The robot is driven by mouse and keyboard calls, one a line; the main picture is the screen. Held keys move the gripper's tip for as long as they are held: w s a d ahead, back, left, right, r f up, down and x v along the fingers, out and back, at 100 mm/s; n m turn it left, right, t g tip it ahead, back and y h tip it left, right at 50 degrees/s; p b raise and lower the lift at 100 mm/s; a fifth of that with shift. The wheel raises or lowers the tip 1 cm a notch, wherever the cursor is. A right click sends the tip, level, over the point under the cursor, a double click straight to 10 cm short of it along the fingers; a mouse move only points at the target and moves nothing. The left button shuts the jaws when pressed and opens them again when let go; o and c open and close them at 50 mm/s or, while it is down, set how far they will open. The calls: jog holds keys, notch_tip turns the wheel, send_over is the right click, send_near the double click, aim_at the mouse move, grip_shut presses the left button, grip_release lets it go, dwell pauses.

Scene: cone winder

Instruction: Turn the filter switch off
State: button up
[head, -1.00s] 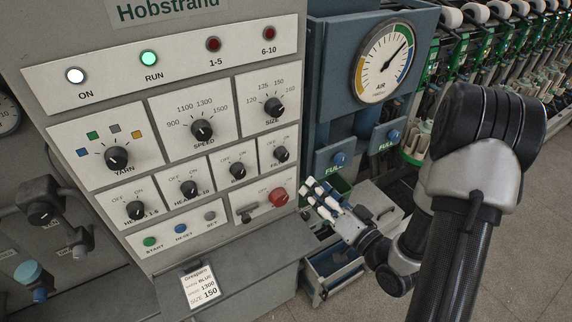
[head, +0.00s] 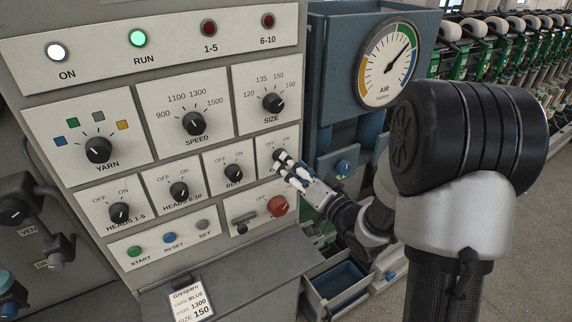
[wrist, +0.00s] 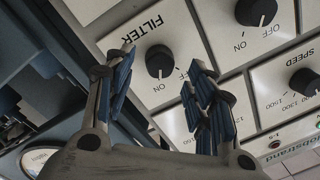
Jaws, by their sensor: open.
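The filter switch (wrist: 160,62) is a black round knob on a pale plate, with the word FILTER beside it in the wrist view. In the head view the filter switch (head: 277,153) is at the right end of the lower row of knobs, partly hidden by my fingers. My gripper (head: 287,170) is open in front of its plate. In the wrist view the fingers of my gripper (wrist: 157,80) stand apart, with the knob seen between and beyond their tips. I cannot tell whether they touch it.
The belt knob (head: 233,173) is left of the filter switch and the size knob (head: 272,101) is above it. A red knob (head: 278,206) sits just below my gripper. A blue cabinet with an air gauge (head: 387,64) stands to the right.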

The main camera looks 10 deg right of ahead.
jog(key=x, duration=0.3)
jog(key=shift+w+a, duration=0.1)
jog(key=shift+w, duration=0.1)
jog(key=shift+c, duration=0.5)
jog(key=c, duration=1)
